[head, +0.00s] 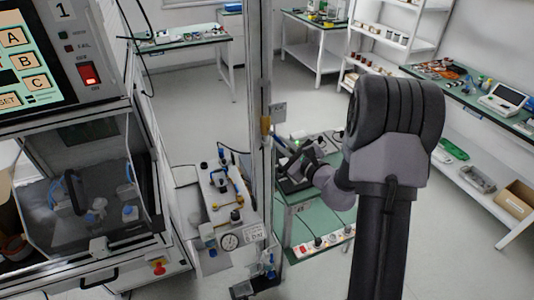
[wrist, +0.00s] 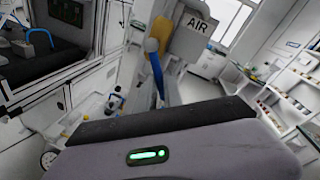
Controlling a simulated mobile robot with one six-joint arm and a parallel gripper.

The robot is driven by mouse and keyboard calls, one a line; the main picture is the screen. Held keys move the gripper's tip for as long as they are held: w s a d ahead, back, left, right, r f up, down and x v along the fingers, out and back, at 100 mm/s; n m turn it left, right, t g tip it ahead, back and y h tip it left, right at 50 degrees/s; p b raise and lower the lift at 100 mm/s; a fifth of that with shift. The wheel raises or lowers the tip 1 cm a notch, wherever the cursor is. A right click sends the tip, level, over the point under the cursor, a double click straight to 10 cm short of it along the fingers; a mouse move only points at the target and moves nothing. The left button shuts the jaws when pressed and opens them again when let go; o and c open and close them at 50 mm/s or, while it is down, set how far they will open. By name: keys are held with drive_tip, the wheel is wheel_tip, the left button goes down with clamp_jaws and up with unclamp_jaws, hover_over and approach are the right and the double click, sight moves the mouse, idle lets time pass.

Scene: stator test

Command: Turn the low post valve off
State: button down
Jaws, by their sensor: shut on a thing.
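A blue lever (head: 281,140) slants down from the valve toward my gripper (head: 297,152). My gripper is shut on the blue lever. The lever (wrist: 155,70) also shows in the wrist view, where its lower end and my fingertips are hidden behind the gripper's body. Lower on the post's base are other blue parts (head: 268,262), too small to tell.
A bench with a gauge (head: 229,242) and several small valves stands left of the post. A green-topped table (head: 310,217) stands right of it, under my arm. A cabinet with a touch panel (head: 25,65) fills the left. Open floor (head: 205,95) lies behind.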

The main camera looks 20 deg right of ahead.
drive_tip(key=r+n+h+b, duration=0.1)
drive_tip(key=n+b, duration=0.2)
drive_tip(key=b, duration=0.1)
drive_tip(key=d+r+n+b, duration=0.1)
drive_tip(key=r+n+b, duration=0.1)
drive_tip(key=b, duration=0.3)
drive_tip(key=d+r+n+h+b, duration=0.1)
drive_tip(key=n+b, duration=0.3)
drive_tip(key=b, duration=0.1)
drive_tip(key=shift+r+g+h, duration=0.25)
drive_tip(key=shift+g+h, duration=0.05)
drive_tip(key=shift+g, duration=0.1)
drive_tip(key=shift+r+n, duration=0.1)
drive_tip(key=shift+n, duration=0.2)
drive_tip(key=c, duration=1.5)
unclamp_jaws()
drive_tip(key=s+r+p, duration=0.1)
drive_tip(key=s, duration=0.4)
drive_tip(key=s+r+p, duration=0.1)
drive_tip(key=s, duration=0.5)
drive_tip(key=s+r+p, duration=0.1)
drive_tip(key=s, duration=0.5)
